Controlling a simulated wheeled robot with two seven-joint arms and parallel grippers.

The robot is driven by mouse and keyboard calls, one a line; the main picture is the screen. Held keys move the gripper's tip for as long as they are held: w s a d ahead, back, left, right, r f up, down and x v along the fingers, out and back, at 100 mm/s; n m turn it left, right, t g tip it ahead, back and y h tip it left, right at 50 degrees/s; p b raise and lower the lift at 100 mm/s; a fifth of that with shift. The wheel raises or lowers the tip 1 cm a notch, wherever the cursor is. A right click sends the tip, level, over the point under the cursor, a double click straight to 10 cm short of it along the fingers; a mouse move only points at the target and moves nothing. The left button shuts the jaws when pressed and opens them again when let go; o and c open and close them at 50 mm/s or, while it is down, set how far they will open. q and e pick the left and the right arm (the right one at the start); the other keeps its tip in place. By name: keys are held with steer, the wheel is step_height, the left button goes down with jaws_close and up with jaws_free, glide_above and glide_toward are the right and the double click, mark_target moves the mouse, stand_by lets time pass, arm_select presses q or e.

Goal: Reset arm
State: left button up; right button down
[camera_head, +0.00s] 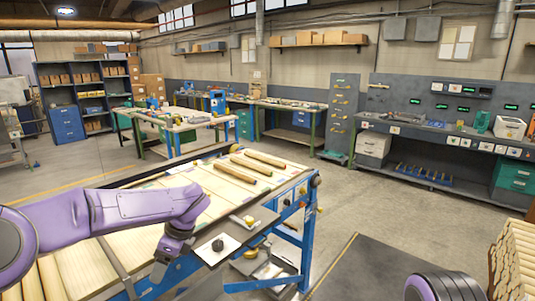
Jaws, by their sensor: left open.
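My left arm comes in from the left over a workbench (280,198) with a blue frame. It is bent at the elbow, and my left gripper (158,275) points down over the bench's near side. It is small in the picture, open, and nothing shows between its fingers. My right gripper is out of view; only a purple and dark part of my right arm shows at the bottom right edge.
Turned wood pieces (244,167) lie along the bench's far side. A white card (217,248) with a dark knob lies near the gripper. Stacked wood (512,262) stands at the right edge. A dark mat (375,268) and open floor lie between.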

arm_select(q)
steer(key=s+a+f+m+t+y+b, duration=0.1)
steer(key=s+f+m+t+b, duration=0.15)
steer(key=f+m, duration=0.7)
steer(key=s+a+f+m+t+y+b, duration=0.1)
steer(key=s+a+f+m+t, duration=0.15)
steer(key=f+m, duration=0.75)
steer(key=s+a+f+m+t+y+b, duration=0.15)
steer(key=f+m+t, duration=0.3)
steer(key=m, duration=0.95)
steer(key=s+f+m+g+h+b, duration=0.2)
steer(key=s+f+m+b, duration=0.2)
steer(key=s+f+m, duration=0.3)
steer(key=s+f+m+g+h+b, duration=0.3)
steer(key=s+f+m+b, duration=0.2)
steer(key=s+f, duration=0.9)
steer(key=s+m, duration=0.2)
steer(key=s, duration=0.6)
steer(key=shift+d, duration=0.4)
steer(key=shift+h, duration=0.25)
